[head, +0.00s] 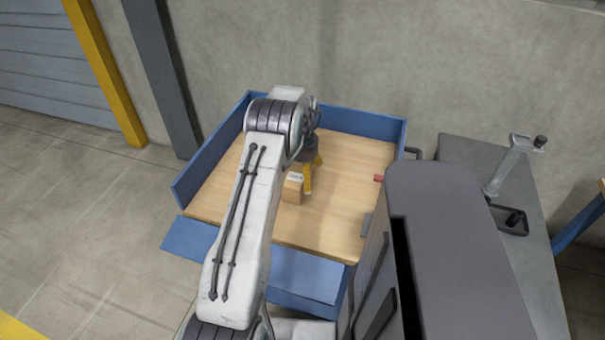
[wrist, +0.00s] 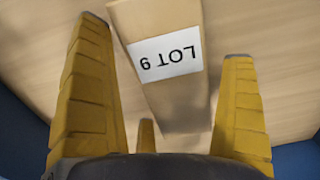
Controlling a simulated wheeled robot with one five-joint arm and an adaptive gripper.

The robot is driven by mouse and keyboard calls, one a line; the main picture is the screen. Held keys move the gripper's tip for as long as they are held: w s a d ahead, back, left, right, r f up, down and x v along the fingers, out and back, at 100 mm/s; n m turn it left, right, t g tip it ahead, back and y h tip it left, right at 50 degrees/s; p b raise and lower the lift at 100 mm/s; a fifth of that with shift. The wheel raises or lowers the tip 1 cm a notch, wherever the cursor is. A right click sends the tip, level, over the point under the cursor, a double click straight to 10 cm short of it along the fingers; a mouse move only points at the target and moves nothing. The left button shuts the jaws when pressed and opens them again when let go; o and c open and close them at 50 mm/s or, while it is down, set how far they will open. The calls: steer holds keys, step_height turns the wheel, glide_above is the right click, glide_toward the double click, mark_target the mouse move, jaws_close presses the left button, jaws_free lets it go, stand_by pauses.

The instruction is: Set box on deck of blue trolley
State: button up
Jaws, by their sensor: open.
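A small brown cardboard box (head: 292,191) is at the middle of the wooden deck (head: 335,221) of the blue trolley, and it appears to rest on it. In the wrist view the box (wrist: 184,100) has a white label reading "LOT 9", seen upside down. My gripper (head: 312,183) is just above the deck at the box. Its yellow fingers (wrist: 167,70) stand apart on both sides of the box, with visible gaps. My arm hides part of the deck in the head view.
The trolley has raised blue walls (head: 360,124) at the back and left; its front flap (head: 290,275) hangs low. A small red item (head: 378,178) lies at the deck's right. A grey table (head: 470,150) with a metal tool (head: 512,165) stands to the right.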

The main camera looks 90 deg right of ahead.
steer(key=shift+r, duration=0.1)
step_height(320, 180, up, 12)
steer(key=shift+b, duration=0.45)
steer(key=shift+w+r, duration=0.1)
